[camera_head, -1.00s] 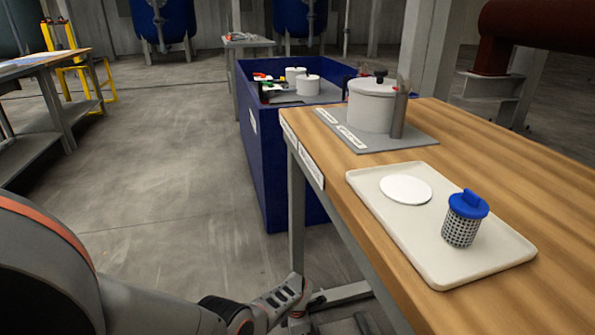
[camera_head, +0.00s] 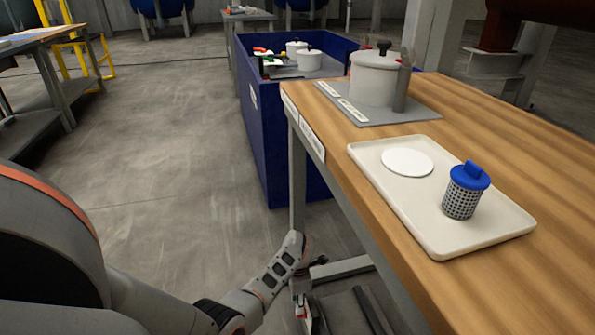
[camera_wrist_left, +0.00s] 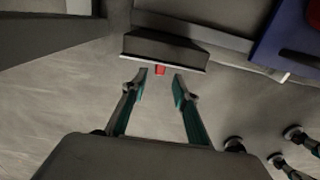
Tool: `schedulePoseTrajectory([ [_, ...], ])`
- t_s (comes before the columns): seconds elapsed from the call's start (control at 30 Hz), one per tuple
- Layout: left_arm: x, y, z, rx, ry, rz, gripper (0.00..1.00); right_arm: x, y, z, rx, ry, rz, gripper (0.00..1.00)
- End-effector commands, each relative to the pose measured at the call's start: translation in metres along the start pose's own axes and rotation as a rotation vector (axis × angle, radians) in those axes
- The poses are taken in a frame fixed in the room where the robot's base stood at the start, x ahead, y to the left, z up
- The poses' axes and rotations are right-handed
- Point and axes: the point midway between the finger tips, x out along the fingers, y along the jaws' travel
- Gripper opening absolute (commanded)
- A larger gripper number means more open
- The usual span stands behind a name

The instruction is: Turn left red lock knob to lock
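My left gripper (camera_head: 307,312) is low beside the table's left edge, away from the press. In the left wrist view its fingers (camera_wrist_left: 160,77) are apart and empty. A small red piece (camera_wrist_left: 160,70) shows just beyond the fingertips. My right gripper is out of view.
A cream tray (camera_head: 437,245) on the table (camera_head: 555,185) holds a white disc (camera_head: 407,162) and a blue-capped mesh basket (camera_head: 465,190). A blue bin (camera_head: 285,160) with white pots stands behind the table's left end. The floor at left is open.

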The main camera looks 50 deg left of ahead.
Motion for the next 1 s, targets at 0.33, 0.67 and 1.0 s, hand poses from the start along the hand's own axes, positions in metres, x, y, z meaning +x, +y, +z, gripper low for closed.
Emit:
schedulePoseTrajectory([
  [0.33,-0.047,0.001,-0.001,0.000,0.002,0.002,0.29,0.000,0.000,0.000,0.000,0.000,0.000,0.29],
  [0.67,-0.057,0.000,-0.001,0.000,0.002,0.000,0.29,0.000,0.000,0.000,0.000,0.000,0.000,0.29],
  [1.0,-0.059,0.024,-0.038,-0.008,0.089,0.152,0.29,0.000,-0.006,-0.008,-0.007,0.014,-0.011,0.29],
])
